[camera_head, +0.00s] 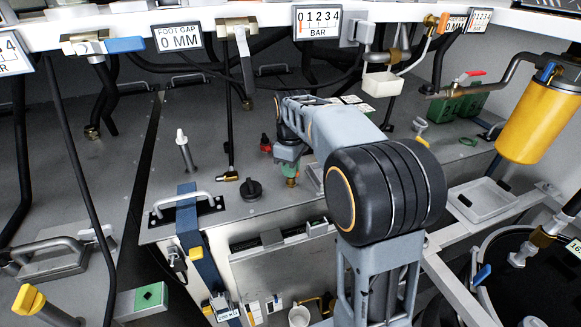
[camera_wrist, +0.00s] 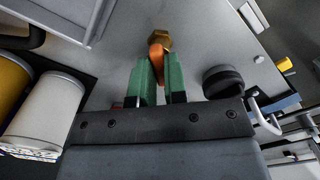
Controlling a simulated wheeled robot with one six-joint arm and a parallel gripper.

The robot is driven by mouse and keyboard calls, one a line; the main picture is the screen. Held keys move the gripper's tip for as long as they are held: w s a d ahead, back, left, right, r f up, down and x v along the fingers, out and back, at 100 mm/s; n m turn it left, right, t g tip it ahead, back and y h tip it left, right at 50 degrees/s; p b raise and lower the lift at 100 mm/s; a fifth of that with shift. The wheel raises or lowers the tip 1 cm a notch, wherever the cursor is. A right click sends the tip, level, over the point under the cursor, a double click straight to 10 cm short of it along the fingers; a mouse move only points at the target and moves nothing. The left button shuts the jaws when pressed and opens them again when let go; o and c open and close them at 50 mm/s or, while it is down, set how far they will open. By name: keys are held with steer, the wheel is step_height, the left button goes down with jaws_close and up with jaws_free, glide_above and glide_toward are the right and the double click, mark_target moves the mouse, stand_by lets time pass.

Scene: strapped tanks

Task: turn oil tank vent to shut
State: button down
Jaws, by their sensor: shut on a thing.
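The vent has an orange handle (camera_wrist: 156,62) and a brass fitting (camera_wrist: 159,39), both in the wrist view. My gripper (camera_wrist: 157,78) has green fingers closed on either side of the orange handle. In the head view, my gripper (camera_head: 291,168) points down at the grey tank top, and the brass fitting (camera_head: 291,183) shows just below it. The handle is mostly hidden there by my gripper, so its exact angle is hard to tell. No label naming the vent is readable.
A black knob (camera_head: 251,188) stands left of my gripper on the tank top; it also shows in the wrist view (camera_wrist: 222,82). A small red part (camera_head: 265,143) is behind. A metal handle (camera_head: 185,201) is farther left. Gauges and hanging valves line the white rail above.

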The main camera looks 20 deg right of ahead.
steer(key=m, duration=0.4)
steer(key=shift+m, duration=0.3)
steer(key=m, duration=0.4)
steer(key=shift+m, duration=0.3)
steer(key=c, duration=1.2)
jaws_free()
steer(key=shift+o, duration=0.2)
steer(key=shift+r, duration=0.1)
steer(key=shift+r, duration=3.7)
steer(key=s+a+f+t, duration=0.1)
steer(key=s+f, duration=0.3)
steer(key=s, duration=0.5)
steer(key=s+a+f+t+b, duration=0.1)
steer(key=s+f+t, duration=0.2)
steer(key=s, duration=0.6)
step_height(320, 180, down, 2)
steer(key=shift+s+a+f+t+b, duration=0.2)
steer(key=shift+s+a+t+b, duration=0.1)
steer(key=shift+t, duration=0.1)
